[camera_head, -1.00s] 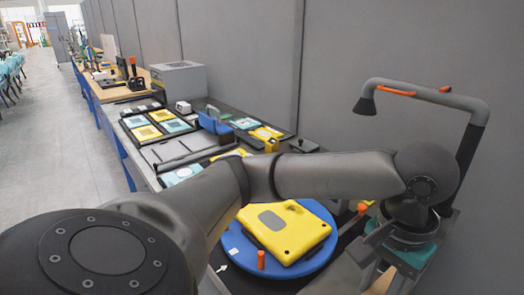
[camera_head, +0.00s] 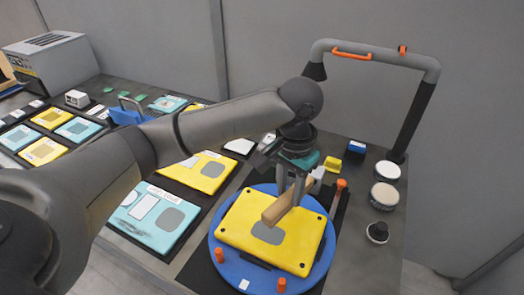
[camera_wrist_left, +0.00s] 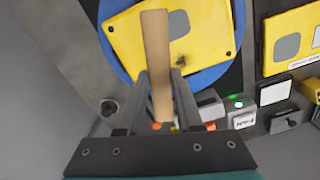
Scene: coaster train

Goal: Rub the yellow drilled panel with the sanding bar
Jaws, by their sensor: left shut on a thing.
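The yellow drilled panel (camera_head: 300,244) lies flat on a round blue turntable (camera_head: 222,268). It has a grey patch and dark holes near its corners. My left gripper (camera_head: 293,188) is above the panel's far edge, pointing down, shut on the wooden sanding bar (camera_head: 285,204). The bar lies across the panel's far part and its near end reaches the grey patch. I cannot tell whether it touches the panel. The left wrist view shows the bar (camera_wrist_left: 155,55) between the fingers (camera_wrist_left: 160,85), with the panel (camera_wrist_left: 205,25) behind it. My right gripper is not in view.
Orange pegs (camera_head: 281,285) stand on the turntable's near rim. Another yellow panel (camera_head: 205,172) and a teal panel (camera_head: 150,222) lie to the left. Round tins (camera_head: 384,196) and a dark knob (camera_head: 377,232) are on the right. A grey pipe frame (camera_head: 375,60) arches over the back right.

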